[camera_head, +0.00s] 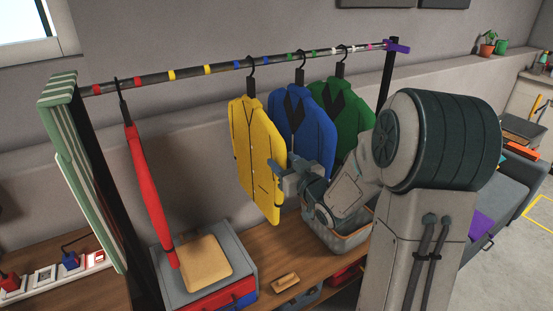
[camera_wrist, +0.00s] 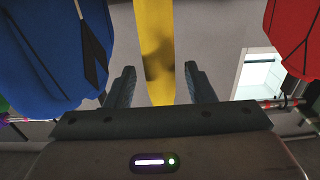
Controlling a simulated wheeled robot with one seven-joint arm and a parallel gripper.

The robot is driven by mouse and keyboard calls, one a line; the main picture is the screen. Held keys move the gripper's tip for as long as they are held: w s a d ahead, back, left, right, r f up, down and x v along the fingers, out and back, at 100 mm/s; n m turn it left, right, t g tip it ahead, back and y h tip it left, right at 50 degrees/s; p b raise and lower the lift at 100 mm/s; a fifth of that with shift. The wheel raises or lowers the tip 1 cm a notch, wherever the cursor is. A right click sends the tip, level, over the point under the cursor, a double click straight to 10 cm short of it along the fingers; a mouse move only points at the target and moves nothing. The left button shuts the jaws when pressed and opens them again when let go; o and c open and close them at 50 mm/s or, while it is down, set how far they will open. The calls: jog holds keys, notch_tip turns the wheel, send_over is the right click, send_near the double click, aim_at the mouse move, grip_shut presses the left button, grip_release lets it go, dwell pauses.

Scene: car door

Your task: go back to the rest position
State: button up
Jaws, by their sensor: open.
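My gripper (camera_head: 287,178) is in front of the clothes rail, by the right edge of the yellow jacket (camera_head: 248,150). In the wrist view my gripper (camera_wrist: 160,72) has its fingers apart, with the yellow jacket (camera_wrist: 155,40) seen edge-on between or beyond them. A gap shows on each side, and I see no finger touching it. The yellow jacket hangs from a black hanger on the rail (camera_head: 220,68). My forearm and wrist hide part of the basket and the lower jackets.
A blue jacket (camera_head: 303,125) and green jacket (camera_head: 345,112) hang to the right. Below are a grey basket (camera_head: 340,235), a wooden bench (camera_head: 270,250) and a grey box with a tan board (camera_head: 205,262). Floor shows at far right.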

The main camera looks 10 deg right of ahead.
jog(key=s+d+f+m+g+h+b, duration=0.1)
jog(key=s+d+g+h, duration=0.15)
jog(key=s, duration=0.35)
jog(key=s+d+f+m+g+h, duration=0.1)
jog(key=s+d+g+h, duration=0.15)
jog(key=s+h, duration=0.2)
jog(key=s+a+g, duration=0.3)
jog(key=s+g, duration=0.1)
jog(key=s, duration=0.6)
jog(key=s+a+f+m+g+y, duration=0.1)
jog(key=s+a+g, duration=0.3)
jog(key=s, duration=0.6)
jog(key=shift+a+f+g, duration=0.25)
jog(key=shift+f+g, duration=0.05)
jog(key=shift+g, duration=0.2)
jog(key=shift+m, duration=0.3)
dwell(1.3)
jog(key=shift+c, duration=1)
jog(key=shift+s, duration=0.1)
